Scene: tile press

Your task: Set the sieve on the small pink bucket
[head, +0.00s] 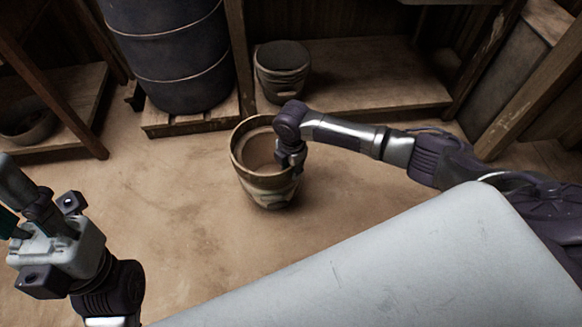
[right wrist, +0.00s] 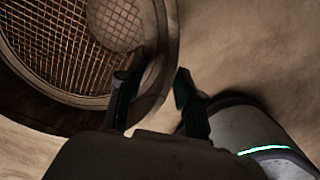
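A round sieve with a brown rim (head: 238,148) appears to sit on top of a small pale bucket (head: 270,192) on the floor. The bucket looks beige-pink in this light. In the right wrist view the sieve's mesh (right wrist: 62,42) shows close up, with a pale round patch seen through it. My right gripper (right wrist: 155,88) is open at the sieve's rim, one finger on the mesh side and one outside, with a gap visible. In the head view it hides part of the right rim. My left gripper (head: 40,225) is at the far left, away from the sieve; its fingers are unclear.
A dark barrel (head: 172,55) stands on a wooden pallet (head: 190,118) behind. A second bucket (head: 282,72) with a grey top stands on a low wooden platform (head: 375,85). A bowl (head: 28,122) is on a low shelf at left. The floor (head: 180,200) left of the pale bucket is clear.

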